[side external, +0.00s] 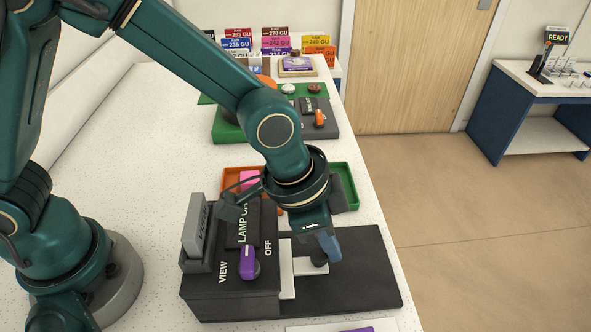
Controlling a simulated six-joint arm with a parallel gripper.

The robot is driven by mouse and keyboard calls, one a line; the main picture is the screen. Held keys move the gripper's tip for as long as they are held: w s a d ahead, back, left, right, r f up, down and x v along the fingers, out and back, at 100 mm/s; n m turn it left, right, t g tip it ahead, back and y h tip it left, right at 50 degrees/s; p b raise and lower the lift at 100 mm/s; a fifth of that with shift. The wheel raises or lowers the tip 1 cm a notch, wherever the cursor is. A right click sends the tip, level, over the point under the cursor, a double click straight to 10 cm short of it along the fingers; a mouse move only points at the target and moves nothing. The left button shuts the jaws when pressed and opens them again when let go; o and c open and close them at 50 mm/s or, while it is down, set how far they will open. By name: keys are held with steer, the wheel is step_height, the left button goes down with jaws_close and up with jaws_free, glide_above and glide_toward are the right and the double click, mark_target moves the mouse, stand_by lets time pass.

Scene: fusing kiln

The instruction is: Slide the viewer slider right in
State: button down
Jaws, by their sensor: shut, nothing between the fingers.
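The dark viewer box (215,292) stands on the counter, marked VIEW, LAMP ON and OFF. A purple knob (247,262) sits on its top between VIEW and OFF. A white slider-like piece (288,270) lies at the box's right side, over a dark base plate (365,275). My gripper (331,250) is shut and empty, pointing down at the black knob's right side. Whether they touch cannot be told. My wrist hides the box's far right corner and part of the plate.
A grey upright piece (195,226) stands at the box's left. Behind are an orange tray (229,178) and a green tray (349,187), partly hidden by my arm. The counter's right edge runs close past the plate. The counter (155,150) is clear at left.

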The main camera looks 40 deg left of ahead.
steer(key=shift+s+a, duration=0.75)
steer(key=shift+a, duration=0.05)
steer(key=shift+f, duration=0.1)
steer(key=shift+d, duration=0.1)
